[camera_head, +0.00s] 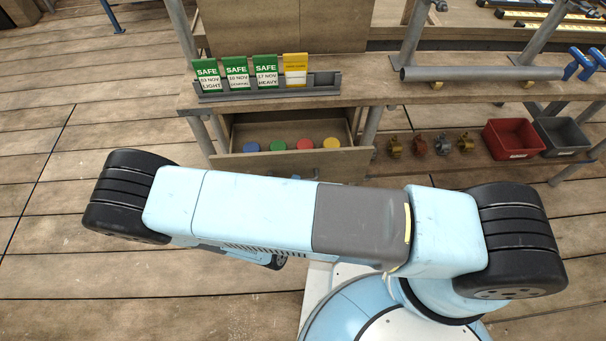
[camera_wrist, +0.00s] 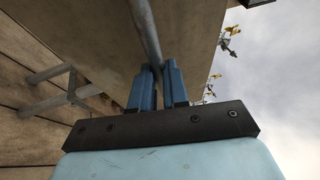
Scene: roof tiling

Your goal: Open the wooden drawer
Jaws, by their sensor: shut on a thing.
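In the head view the wooden drawer (camera_head: 230,161) under the bench top stands open, and its inside shows. Blue, green, red and yellow round pieces (camera_head: 278,145) lie in it. The bar runs along a wooden panel (camera_wrist: 188,35). It looks like the drawer's handle, but I cannot see where it is fixed.
The bench top (camera_head: 375,72) bears a rack (camera_head: 270,92) of green and yellow tags and a grey tube (camera_head: 480,74). A red bin (camera_head: 513,139), a grey bin (camera_head: 562,136) and several clamps (camera_head: 420,145) stand on the lower shelf at the right. Plank floor lies clear at the left.

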